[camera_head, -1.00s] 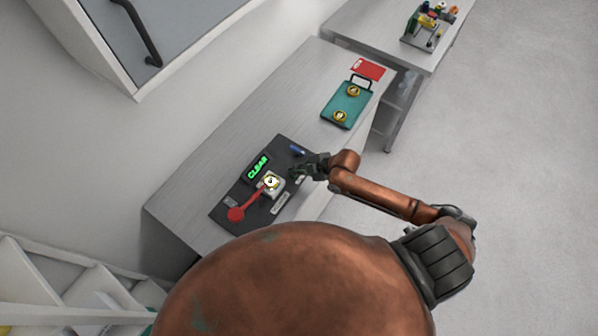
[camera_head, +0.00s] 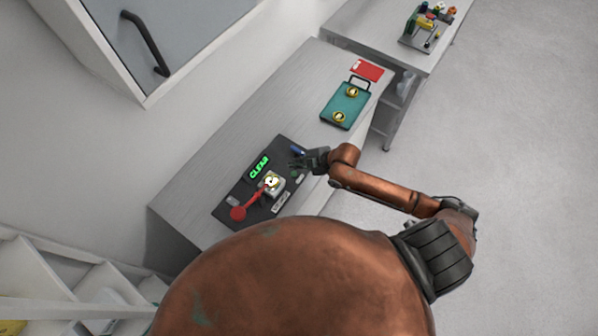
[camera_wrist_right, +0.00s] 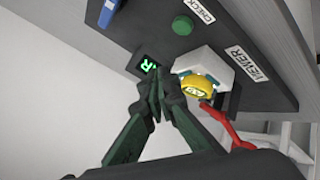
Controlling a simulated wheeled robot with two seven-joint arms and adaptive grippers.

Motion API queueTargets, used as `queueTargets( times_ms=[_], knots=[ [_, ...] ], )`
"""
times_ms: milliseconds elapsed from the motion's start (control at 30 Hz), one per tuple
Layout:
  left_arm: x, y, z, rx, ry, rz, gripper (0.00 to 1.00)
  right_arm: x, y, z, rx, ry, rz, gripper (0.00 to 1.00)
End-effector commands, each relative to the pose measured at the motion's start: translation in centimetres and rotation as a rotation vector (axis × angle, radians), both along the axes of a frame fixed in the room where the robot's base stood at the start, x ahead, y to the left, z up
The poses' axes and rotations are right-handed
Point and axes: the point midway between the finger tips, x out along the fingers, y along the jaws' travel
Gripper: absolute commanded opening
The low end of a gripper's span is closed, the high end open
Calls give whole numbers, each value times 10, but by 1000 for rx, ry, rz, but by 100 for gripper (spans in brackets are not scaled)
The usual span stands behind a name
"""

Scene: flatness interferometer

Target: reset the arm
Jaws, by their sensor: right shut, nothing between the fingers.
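The interferometer is a dark panel (camera_head: 240,197) on the grey bench, with a green lit "CLEAR" display (camera_head: 259,167) and a pale block (camera_head: 273,185) bearing a round gold-rimmed piece (camera_head: 271,181). A red arm (camera_head: 240,213) with a round end lies from the block toward the lower left. In the right wrist view the yellow piece (camera_wrist_right: 194,86) and part of the red arm (camera_wrist_right: 229,128) show right of the fingers. My right gripper (camera_head: 296,163) is shut and empty, beside the panel's right edge. The wrist view shows its fingertips (camera_wrist_right: 157,82) together, partly covering the display. My left gripper is out of view.
A teal tray (camera_head: 344,108) with two gold-rimmed round pieces lies farther along the bench, near a red card (camera_head: 367,70). A blue item (camera_head: 297,151) sits at the panel's far end. Another table (camera_head: 366,32) holds a small device (camera_head: 426,28).

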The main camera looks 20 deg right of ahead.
Motion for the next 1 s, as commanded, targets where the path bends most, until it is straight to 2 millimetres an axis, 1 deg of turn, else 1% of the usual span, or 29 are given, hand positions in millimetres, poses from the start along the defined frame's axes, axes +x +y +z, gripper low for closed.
queueTargets(
  times_ms=[400, 467, 533, 567, 667, 700, 767, 867, 1000],
  knots=[
    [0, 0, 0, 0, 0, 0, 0, -1, 1, 0, 1, 1, -1, 0],
    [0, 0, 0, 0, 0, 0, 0, -4, 4, -1, 8, 10, -10, 0],
    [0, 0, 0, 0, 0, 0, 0, -14, 12, -2, 24, 35, -34, 0],
    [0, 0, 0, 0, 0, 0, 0, -19, 16, -3, 33, 52, -53, 0],
    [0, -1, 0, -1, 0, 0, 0, -45, 29, -3, 72, 125, -154, 0],
    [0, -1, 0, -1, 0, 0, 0, -57, 31, -2, 88, 159, -213, 0],
    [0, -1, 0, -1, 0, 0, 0, -75, 29, 0, 111, 213, -322, 0],
    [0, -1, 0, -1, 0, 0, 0, -107, 11, 4, 140, 302, -532, 0],
    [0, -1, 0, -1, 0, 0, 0, -151, -25, 10, 165, 396, -813, 0]
  ],
)
